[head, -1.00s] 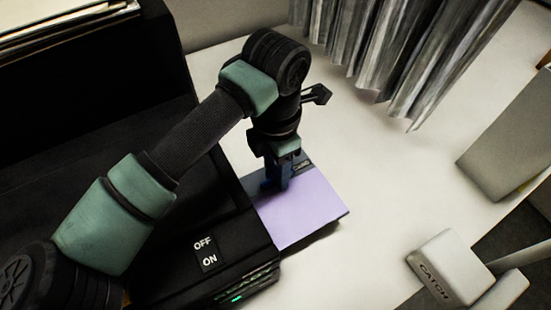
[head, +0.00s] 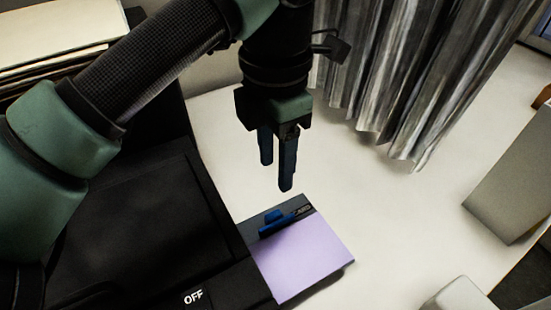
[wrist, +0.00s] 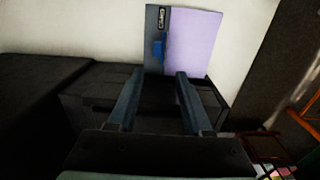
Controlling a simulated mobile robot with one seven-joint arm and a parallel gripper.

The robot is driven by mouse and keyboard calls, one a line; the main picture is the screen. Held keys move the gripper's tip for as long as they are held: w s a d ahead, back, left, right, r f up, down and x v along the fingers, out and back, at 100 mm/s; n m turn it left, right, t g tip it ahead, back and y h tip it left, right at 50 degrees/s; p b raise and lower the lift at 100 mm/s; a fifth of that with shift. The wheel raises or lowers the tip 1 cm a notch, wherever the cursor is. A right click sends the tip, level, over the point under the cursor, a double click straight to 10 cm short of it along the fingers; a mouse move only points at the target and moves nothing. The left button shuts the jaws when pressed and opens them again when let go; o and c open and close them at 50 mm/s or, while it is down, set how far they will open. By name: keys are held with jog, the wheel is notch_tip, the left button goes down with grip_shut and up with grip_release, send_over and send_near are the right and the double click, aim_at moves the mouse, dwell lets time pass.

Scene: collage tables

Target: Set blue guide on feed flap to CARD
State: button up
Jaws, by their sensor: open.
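The feed flap (head: 305,262) sticks out from the right side of the black machine, with a lilac sheet face and a dark grey strip along its far edge. The blue guide (head: 275,223) sits on that strip, with CARD lettering at the strip's right end. In the wrist view the blue guide (wrist: 159,48) is on the grey strip, below the lettering, left of the lilac area. My gripper (head: 276,175) is open and empty, above the flap and apart from the guide. Its two dark blue fingers also show in the wrist view (wrist: 157,78).
The black machine (head: 130,220) fills the lower left, with an OFF label at its front. Papers (head: 60,35) lie at upper left. A grey curtain (head: 400,80) hangs behind. Pale grey blocks stand at right. The white table (head: 390,215) is clear between them.

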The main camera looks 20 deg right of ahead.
aim_at(275, 220)
jog(key=shift+f+b, duration=0.15)
jog(key=shift+b, duration=0.15)
jog(key=c, duration=0.4)
jog(key=shift+w+a+f+m+b, duration=0.15)
jog(key=shift+f+m+b, duration=0.1)
jog(key=shift+m+b, duration=0.4)
jog(key=shift+c, duration=1.2)
jog(key=shift+w+f+m+t+b, duration=0.25)
jog(key=shift+m+t+b, duration=0.15)
jog(key=shift+m+b, duration=0.45)
grip_shut()
jog(key=shift+w+a+f+m+t+y+b, duration=0.15)
jog(key=shift+f+m+t+b, duration=0.35)
jog(key=shift+f+m+b, duration=1.65)
jog(key=shift+w+d+f+m+t+y+b, duration=0.1)
jog(key=shift+w+f+m+t+b, duration=0.3)
jog(key=shift+f+m+b, duration=1.75)
jog(key=shift+w+a+f+m+t+y+b, duration=0.15)
jog(key=shift+f+m+t+b, duration=0.7)
jog(key=shift+m, duration=2.35)
